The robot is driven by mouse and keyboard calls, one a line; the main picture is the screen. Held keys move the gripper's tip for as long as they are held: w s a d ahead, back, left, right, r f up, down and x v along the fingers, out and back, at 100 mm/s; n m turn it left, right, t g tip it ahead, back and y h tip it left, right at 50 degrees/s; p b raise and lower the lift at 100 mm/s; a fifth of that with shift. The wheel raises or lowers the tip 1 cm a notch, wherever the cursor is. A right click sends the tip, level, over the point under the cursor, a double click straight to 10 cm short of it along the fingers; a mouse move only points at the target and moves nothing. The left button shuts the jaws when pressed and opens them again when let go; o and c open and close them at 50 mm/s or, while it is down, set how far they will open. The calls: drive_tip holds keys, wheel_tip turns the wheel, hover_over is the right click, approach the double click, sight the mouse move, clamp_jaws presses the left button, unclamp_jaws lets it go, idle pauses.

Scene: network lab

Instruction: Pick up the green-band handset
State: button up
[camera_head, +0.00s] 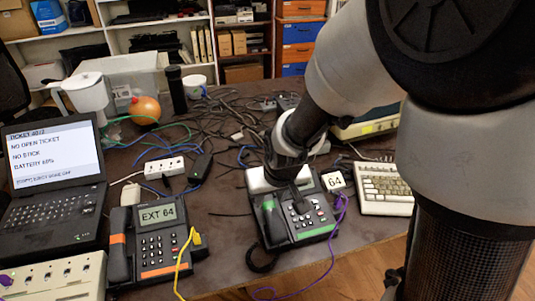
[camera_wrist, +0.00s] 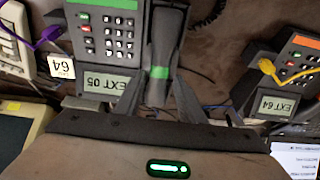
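The green-band handset (camera_head: 271,221) is dark and lies in the cradle on the left side of a desk phone (camera_head: 312,217) with a green stripe. In the wrist view the handset (camera_wrist: 166,35) points towards me, its green band (camera_wrist: 160,72) just beyond the fingertips. The phone's display (camera_wrist: 104,83) reads EXT 05, upside down. My gripper (camera_head: 286,182) is above the back of this phone and hides part of it. In the wrist view my gripper (camera_wrist: 157,88) is open, one finger on each side of the handset's near end. I cannot tell whether they touch it.
A similar orange-band phone (camera_head: 160,238), display EXT 64, stands to the left with a yellow cable. A white "64" tag (camera_head: 333,181) and purple cable are right of the green phone, near a beige keyboard (camera_head: 384,188). A laptop (camera_head: 52,180) stands far left. Tangled cables cover the back.

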sight(269, 204)
drive_tip(key=b+x, duration=0.1)
drive_tip(key=x, duration=0.4)
drive_tip(key=shift+s+d+b, duration=0.1)
drive_tip(key=shift+s+b, duration=0.1)
drive_tip(key=shift+b, duration=0.15)
clamp_jaws()
